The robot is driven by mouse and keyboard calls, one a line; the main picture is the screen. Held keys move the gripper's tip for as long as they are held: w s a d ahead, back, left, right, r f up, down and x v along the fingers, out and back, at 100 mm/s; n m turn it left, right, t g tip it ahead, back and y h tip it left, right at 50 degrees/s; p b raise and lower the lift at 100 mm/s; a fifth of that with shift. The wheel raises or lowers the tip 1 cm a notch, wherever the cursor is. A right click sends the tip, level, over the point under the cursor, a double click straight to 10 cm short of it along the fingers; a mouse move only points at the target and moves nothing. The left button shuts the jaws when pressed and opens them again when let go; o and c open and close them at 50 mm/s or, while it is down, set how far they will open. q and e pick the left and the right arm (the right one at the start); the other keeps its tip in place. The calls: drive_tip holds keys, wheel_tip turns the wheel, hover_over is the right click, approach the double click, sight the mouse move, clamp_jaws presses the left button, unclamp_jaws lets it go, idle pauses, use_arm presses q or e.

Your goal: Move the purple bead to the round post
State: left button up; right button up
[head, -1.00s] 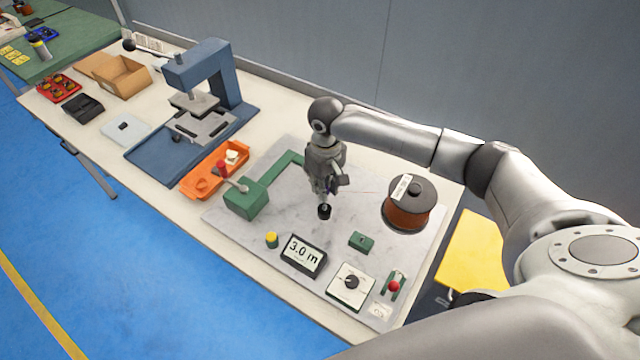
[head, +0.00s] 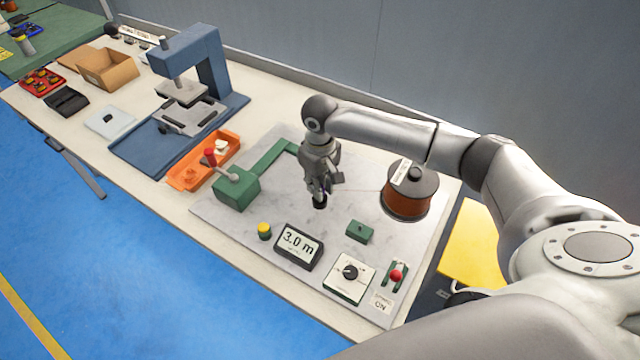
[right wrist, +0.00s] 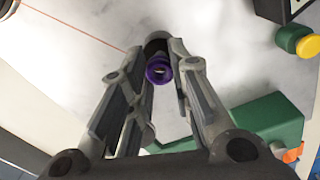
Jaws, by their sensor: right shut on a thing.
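My right gripper (head: 320,192) is over the marble plate, pointing down. It is shut on the purple bead (right wrist: 159,71), which sits between its fingertips in the right wrist view. A short round black post (head: 319,202) stands just below the fingertips. Its dark top (right wrist: 155,44) shows partly behind the bead in the right wrist view. I cannot tell whether bead and post touch. A thin copper wire (right wrist: 80,28) runs from the copper spool (head: 405,203) toward the bead and post. My left gripper is out of view.
The green lever block (head: 236,190) stands left of the gripper. In front are a yellow button (head: 264,230), a "3.0 m" display (head: 298,248), a small green block (head: 359,232) and a dial box (head: 349,278). An orange tray (head: 190,175) lies farther left.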

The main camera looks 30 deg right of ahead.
drive_tip(key=shift+f, duration=0.4)
drive_tip(key=shift+f, duration=0.7)
idle(0.3)
drive_tip(key=o, duration=0.7)
drive_tip(key=shift+r, duration=0.1)
wheel_tip(320, 180, up, 12)
drive_tip(key=shift+f, duration=0.15)
